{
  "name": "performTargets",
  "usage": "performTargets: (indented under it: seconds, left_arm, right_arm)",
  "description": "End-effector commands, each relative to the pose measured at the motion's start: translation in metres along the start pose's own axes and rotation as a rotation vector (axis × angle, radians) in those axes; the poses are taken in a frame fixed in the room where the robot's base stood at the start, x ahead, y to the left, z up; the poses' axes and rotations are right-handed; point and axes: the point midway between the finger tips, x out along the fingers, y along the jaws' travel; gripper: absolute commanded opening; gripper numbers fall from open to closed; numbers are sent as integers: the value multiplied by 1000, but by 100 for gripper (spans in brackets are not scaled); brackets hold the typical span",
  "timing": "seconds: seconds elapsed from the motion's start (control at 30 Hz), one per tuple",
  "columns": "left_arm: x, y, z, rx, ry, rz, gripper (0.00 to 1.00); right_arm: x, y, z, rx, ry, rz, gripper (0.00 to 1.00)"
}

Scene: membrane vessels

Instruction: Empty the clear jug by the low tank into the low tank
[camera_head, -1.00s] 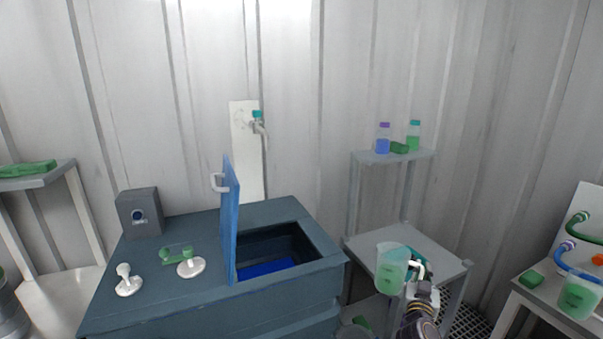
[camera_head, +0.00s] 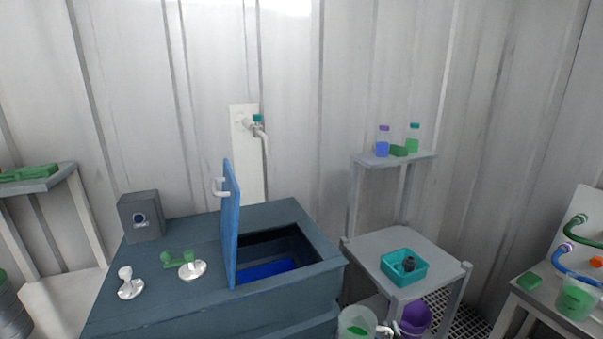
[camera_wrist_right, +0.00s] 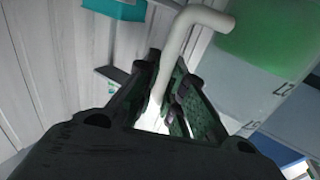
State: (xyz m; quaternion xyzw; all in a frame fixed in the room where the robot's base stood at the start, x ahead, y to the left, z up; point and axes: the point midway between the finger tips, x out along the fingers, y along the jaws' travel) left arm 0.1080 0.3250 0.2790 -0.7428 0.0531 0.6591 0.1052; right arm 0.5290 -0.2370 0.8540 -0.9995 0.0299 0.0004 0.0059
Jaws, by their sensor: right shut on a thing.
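The clear jug (camera_head: 356,324) holds green liquid and shows at the bottom edge of the head view, right of the low tank. Its lower part is cut off. In the right wrist view the jug (camera_wrist_right: 262,70) fills the upper right, with its pale curved handle beside it. My right gripper (camera_head: 384,331) is shut on that handle; its dark fingers (camera_wrist_right: 168,105) close around it. The low tank (camera_head: 185,300) is a blue-grey box with a square opening on top. Its blue lid (camera_head: 231,225) stands upright at the opening's left edge. My left gripper is not in view.
A grey stand (camera_head: 372,243) right of the tank bears a teal tray (camera_head: 420,278) with a dark item. A purple container (camera_head: 416,318) shows below it. A tap (camera_head: 260,132) is on the wall behind the tank. White knobs (camera_head: 130,288) sit on the tank top's left.

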Motion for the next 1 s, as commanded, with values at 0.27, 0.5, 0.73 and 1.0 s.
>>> performTargets:
  seconds: [0.27,0.5,0.73,1.0]
  left_arm:
    - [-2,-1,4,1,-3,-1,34]
    - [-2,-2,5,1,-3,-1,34]
    - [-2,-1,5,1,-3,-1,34]
    - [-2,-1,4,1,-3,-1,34]
  right_arm:
    - [-24,-15,12,-1,1,-54,0]
    - [-26,-17,14,1,2,-60,0]
    - [-26,-17,14,1,2,-59,0]
    - [-26,-17,14,1,2,-59,0]
